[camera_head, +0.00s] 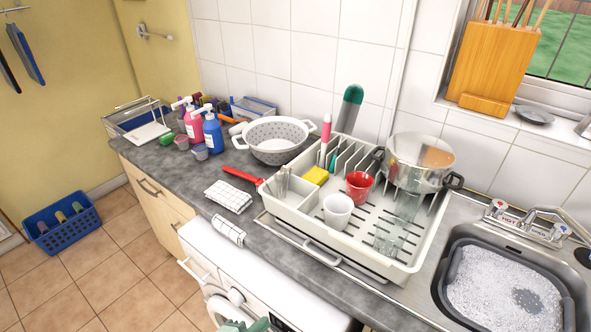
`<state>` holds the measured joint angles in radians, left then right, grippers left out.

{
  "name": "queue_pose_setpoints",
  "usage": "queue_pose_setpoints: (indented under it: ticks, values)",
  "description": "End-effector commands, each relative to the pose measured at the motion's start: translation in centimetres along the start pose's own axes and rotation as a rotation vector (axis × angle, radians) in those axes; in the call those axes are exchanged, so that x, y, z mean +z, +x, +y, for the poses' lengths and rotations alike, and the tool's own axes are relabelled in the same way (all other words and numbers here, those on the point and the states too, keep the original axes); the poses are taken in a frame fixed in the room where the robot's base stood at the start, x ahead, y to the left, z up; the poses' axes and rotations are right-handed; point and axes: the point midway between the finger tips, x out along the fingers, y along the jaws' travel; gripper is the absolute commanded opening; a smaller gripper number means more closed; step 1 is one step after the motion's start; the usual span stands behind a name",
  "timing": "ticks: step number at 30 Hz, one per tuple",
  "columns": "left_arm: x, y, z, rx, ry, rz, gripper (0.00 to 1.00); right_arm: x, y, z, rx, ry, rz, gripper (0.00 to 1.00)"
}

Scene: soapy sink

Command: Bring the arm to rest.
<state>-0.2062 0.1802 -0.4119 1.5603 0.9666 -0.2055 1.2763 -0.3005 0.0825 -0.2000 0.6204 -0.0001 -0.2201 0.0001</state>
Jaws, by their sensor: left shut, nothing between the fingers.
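My left gripper (245,326) shows only as a pale green piece at the bottom edge of the head view, in front of the washing machine. It is shut and empty, and it is well apart from the things on the counter. Most of it and its arm are cut off by the picture edge. My right gripper is not in view.
A white dish rack (388,268) holds a white cup (338,211), a red cup (359,186) and a steel pot (418,160). The soapy sink (447,277) is at right. A colander (277,139) and bottles stand left. A washing machine (225,262) sits below.

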Motion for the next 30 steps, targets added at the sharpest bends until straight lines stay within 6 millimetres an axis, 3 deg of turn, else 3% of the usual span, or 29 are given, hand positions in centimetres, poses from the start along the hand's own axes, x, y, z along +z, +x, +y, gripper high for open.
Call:
queue_pose_setpoints:
  ticks: [1,6,10,12,15,18,21,28,30]
  values:
    - [-3.2,-0.2,-4.1,-0.09,0.257,0.066,0.0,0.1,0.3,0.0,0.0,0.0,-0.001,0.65]
    - [-12.3,-3.8,-16.7,-0.462,1.034,0.103,0.0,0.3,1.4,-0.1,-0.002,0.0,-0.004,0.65]
    - [-17.1,-9.2,-26.1,-0.769,1.466,-0.045,0.0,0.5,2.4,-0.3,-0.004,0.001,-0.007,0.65]
    - [-18.8,-12.7,-30.7,-0.91,1.623,-0.165,0.0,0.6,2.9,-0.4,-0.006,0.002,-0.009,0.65]
    - [-20.0,-17.2,-35.9,-1.056,1.733,-0.321,0.0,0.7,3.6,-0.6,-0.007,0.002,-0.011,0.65]
    - [-20.3,-20.6,-39.3,-1.143,1.732,-0.407,0.0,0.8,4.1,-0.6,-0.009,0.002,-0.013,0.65]
    - [-20.0,-22.3,-41.3,-1.181,1.702,-0.44,0.0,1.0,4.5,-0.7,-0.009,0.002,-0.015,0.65]
    - [-19.7,-22.6,-41.9,-1.184,1.686,-0.442,0.0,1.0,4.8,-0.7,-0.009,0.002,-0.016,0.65]
    - [-19.7,-22.6,-41.9,-1.183,1.686,-0.442,0.0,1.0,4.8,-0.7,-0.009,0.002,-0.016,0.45]
